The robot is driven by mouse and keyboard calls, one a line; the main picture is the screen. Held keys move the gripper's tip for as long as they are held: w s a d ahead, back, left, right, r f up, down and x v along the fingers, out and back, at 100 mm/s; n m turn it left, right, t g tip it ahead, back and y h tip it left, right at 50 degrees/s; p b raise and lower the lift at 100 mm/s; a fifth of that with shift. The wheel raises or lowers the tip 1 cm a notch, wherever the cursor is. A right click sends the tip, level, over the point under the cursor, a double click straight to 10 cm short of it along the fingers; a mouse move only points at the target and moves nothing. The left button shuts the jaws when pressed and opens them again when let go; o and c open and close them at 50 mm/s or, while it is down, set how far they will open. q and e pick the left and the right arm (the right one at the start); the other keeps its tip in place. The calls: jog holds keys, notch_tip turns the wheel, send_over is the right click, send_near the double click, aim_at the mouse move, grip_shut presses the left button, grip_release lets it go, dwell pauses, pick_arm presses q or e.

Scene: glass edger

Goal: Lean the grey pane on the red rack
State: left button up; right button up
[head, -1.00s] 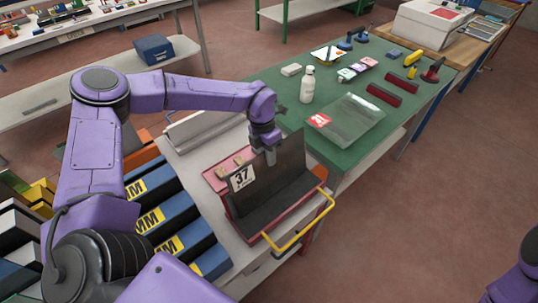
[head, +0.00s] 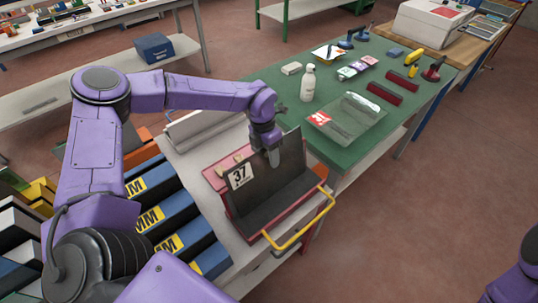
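The grey pane (head: 294,158) is a dark sheet standing on edge in the red rack (head: 229,210), leaning back to the left. A white label reading 37 (head: 240,176) is at its left end. The rack has a dark ledge at the pane's foot and stands on a pale cart. My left gripper (head: 273,157) points down at the pane's upper edge, with one finger showing in front of its face. The other finger is hidden, so I cannot tell if it grips. Only a bit of my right arm shows at the lower right edge; its gripper is out of view.
A yellow handle (head: 300,222) sticks out at the cart's front. The green table (head: 340,155) behind holds a clear pane (head: 350,118), a white bottle (head: 308,84) and dark red blocks (head: 383,97). Blue MM boxes (head: 178,213) stand left of the cart. The floor at right is clear.

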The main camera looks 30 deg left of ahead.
pick_arm(q)
jog(key=b+v, duration=0.2)
jog(key=v, duration=0.7)
jog(key=shift+a+r, duration=0.1)
jog(key=shift+r, duration=0.65)
